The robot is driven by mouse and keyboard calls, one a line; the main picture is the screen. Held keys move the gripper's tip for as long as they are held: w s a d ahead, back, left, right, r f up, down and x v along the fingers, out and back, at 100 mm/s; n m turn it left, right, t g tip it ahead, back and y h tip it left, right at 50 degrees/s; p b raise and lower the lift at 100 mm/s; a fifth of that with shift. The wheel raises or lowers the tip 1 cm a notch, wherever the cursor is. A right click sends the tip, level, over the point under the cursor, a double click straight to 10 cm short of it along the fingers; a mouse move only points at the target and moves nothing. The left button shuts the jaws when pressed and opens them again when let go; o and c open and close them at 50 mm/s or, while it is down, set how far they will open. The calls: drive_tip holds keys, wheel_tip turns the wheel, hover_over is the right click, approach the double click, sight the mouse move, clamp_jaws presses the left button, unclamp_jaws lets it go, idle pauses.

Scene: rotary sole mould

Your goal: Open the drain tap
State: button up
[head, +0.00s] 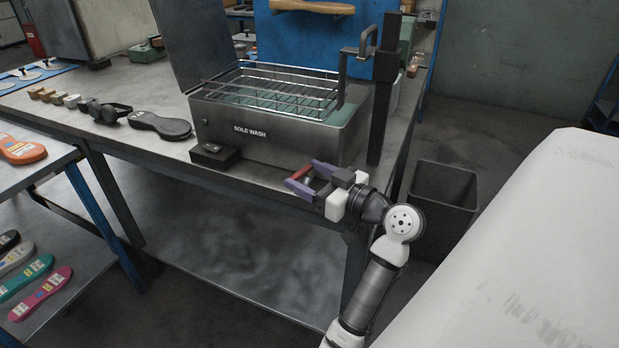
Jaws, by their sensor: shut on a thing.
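The grey sole wash tank (270,146) stands on the metal bench and bears the label "SOLE WASH". A wire rack (275,88) lies across its open top, with greenish liquid under it. My gripper (303,177), with purple fingers, is low at the tank's front right, by the bench's front edge. It is shut on a small red part (302,172), which looks like the drain tap's handle. The fingers hide most of the tap, and I cannot tell how far it is turned.
A small black box (214,154) sits at the tank's front left. A black post (382,100) with a handled bracket rises at its right. A dark bin (443,192) stands on the floor to the right. A dark sole (160,125) and small blocks lie along the bench.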

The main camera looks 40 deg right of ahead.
drive_tip(key=shift+f, duration=0.1)
drive_tip(key=o, duration=0.9)
drive_tip(key=shift+o, duration=0.4)
drive_tip(key=shift+w, duration=0.1)
